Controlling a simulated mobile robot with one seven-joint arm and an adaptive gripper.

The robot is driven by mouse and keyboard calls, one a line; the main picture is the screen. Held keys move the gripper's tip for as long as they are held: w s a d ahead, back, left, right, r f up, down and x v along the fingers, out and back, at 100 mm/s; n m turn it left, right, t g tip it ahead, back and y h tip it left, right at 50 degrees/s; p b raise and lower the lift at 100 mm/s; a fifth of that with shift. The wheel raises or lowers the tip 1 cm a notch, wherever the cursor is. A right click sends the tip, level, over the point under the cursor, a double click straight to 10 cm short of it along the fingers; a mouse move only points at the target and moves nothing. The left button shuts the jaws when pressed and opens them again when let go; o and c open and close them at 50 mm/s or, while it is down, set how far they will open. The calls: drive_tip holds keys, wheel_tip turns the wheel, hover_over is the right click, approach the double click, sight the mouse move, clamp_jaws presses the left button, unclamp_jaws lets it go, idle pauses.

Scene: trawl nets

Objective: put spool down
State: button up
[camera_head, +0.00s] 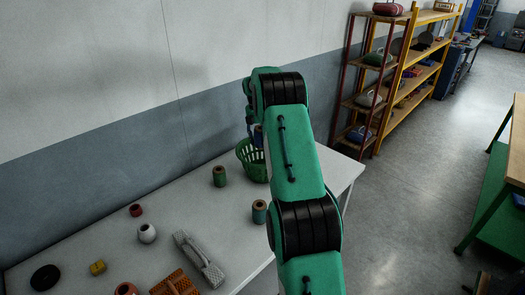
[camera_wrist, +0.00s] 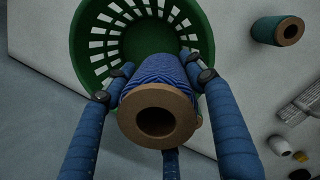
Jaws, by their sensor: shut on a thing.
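The held spool (camera_wrist: 158,112) has blue thread and a brown core, with one hollow end facing the wrist camera. My gripper (camera_wrist: 153,84) is shut on it, with a blue finger on each side. The green slotted basket (camera_head: 254,161) stands on the table near its far edge. In the wrist view the basket (camera_wrist: 85,37) opens behind the spool, which overlaps its rim; I cannot tell the height between them. In the head view my arm hides the spool, most of my gripper and part of the basket.
A green spool (camera_head: 219,177) and a teal spool (camera_head: 259,212) stand on the white table (camera_head: 190,204). A grey float (camera_head: 147,233), a yellow piece (camera_head: 97,267), a black disc (camera_head: 45,278) and a grey tool (camera_head: 199,259) lie leftward. Shelves (camera_head: 405,80) stand beyond.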

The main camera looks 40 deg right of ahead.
drive_tip(key=d, duration=0.2)
drive_tip(key=d+n, duration=0.1)
drive_tip(key=shift+w+d+f, duration=0.1)
drive_tip(key=shift+w+f, duration=0.2)
drive_tip(key=shift+w, duration=0.1)
wheel_tip(320, 180, down, 11)
drive_tip(key=shift+f+b, duration=0.7)
drive_tip(key=shift+f, duration=2.4)
drive_tip(key=shift+f, duration=0.15)
drive_tip(key=shift+f+b, duration=0.4)
drive_tip(key=shift+f, duration=1.35)
drive_tip(key=shift+f, duration=0.15)
